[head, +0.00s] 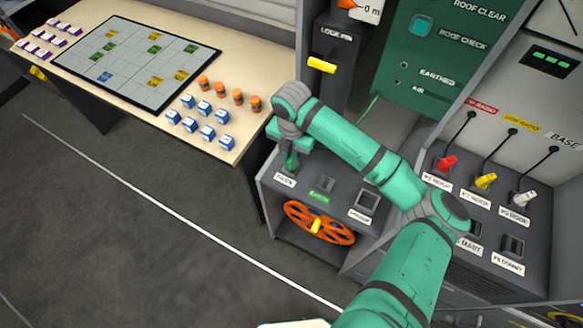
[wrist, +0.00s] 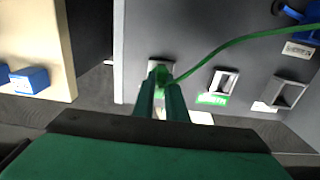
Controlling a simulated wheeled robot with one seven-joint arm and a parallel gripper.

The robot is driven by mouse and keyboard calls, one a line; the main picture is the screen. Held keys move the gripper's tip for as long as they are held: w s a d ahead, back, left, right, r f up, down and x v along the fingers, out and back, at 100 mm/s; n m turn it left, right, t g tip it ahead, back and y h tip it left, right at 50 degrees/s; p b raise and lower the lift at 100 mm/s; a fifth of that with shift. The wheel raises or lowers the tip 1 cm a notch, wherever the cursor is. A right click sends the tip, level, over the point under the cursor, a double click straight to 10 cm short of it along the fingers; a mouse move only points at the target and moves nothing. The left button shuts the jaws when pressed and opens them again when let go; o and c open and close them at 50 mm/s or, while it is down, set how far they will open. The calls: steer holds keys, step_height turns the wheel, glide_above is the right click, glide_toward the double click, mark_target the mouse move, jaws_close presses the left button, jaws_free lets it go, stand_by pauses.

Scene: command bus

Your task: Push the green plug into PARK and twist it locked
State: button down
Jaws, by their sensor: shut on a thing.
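My gripper (head: 291,158) points down over the left end of the grey console, and its fingers also show in the wrist view (wrist: 164,92). It is shut on the green plug (wrist: 160,73), whose green cable (wrist: 240,41) runs off to the right. The plug is at the PARK socket (wrist: 154,63), the leftmost one, with the PARK label (head: 285,180) in front of it. The fingers hide most of the plug and socket. I cannot tell how deep the plug sits or whether it is turned.
The EARTH socket (head: 327,184) and another socket (head: 366,202) to its right are empty. An orange wheel (head: 319,222) is below. Red (head: 446,164), yellow (head: 485,181) and white (head: 523,198) plugs stand at right. A table (head: 240,130) with small blocks is at left.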

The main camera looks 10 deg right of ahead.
steer(key=shift+f, duration=0.55)
stand_by(0.4)
steer(key=m, duration=0.4)
stand_by(0.3)
steer(key=shift+s+a, duration=0.1)
steer(key=shift+f+m, duration=0.1)
steer(key=shift+m, duration=1.9)
steer(key=shift+m, duration=1)
